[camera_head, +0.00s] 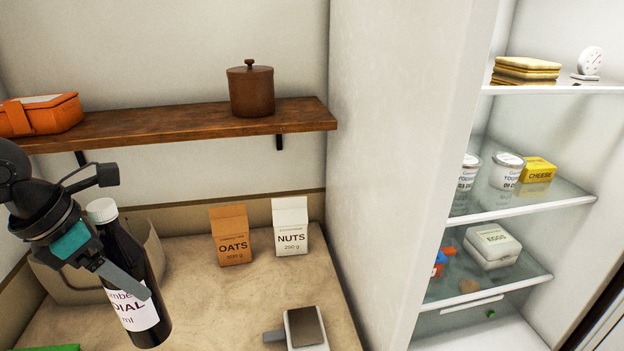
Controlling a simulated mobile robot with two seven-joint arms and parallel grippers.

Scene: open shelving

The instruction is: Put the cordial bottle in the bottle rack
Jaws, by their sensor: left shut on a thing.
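The cordial bottle (118,238) is dark with a white cap and a white label, and leans slightly in the picture at the lower left. My left gripper (126,284) is shut on the bottle around its body, one finger crossing in front of the label. The other finger is hidden behind the bottle. I cannot tell whether the bottle's base touches the counter. I see nothing that I can clearly tell as the bottle rack. My right gripper is not in view.
A beige bin (70,285) stands behind the bottle. Oats (231,236) and nuts (291,226) cartons stand at the counter's back; a grey-topped device (305,328) is in front. A wooden shelf (190,122) hangs above. An open fridge (540,205) with stocked shelves is right, beyond a white wall.

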